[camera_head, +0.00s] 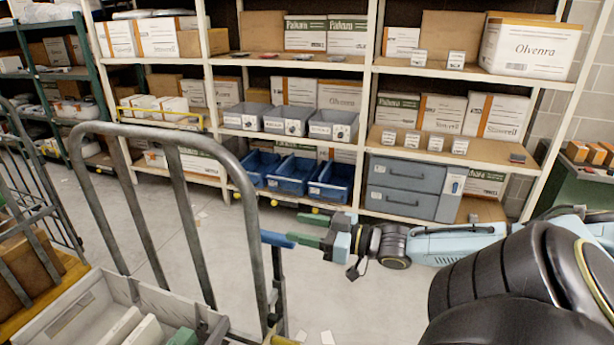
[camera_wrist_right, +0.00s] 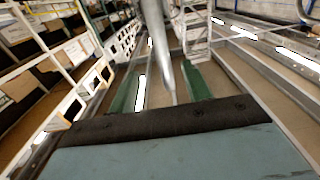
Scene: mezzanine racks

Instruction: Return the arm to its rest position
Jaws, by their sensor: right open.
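My right arm comes in from the right in the head view. Its gripper (camera_head: 284,240) is level in front of the shelves, pointing left, with its tips close to the right upright of a grey tubular cart handle (camera_head: 170,130). In the right wrist view the two green fingers (camera_wrist_right: 160,85) are spread apart, with no object gripped. A grey tube (camera_wrist_right: 158,40) shows between them in the picture; whether it touches them I cannot tell. My left gripper is not seen.
The shelf rack (camera_head: 300,64) holds cartons, blue bins (camera_head: 296,176) and a grey drawer unit (camera_head: 402,188). Bare floor (camera_head: 370,300) lies below my right forearm. A green bench (camera_head: 582,190) stands at the right.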

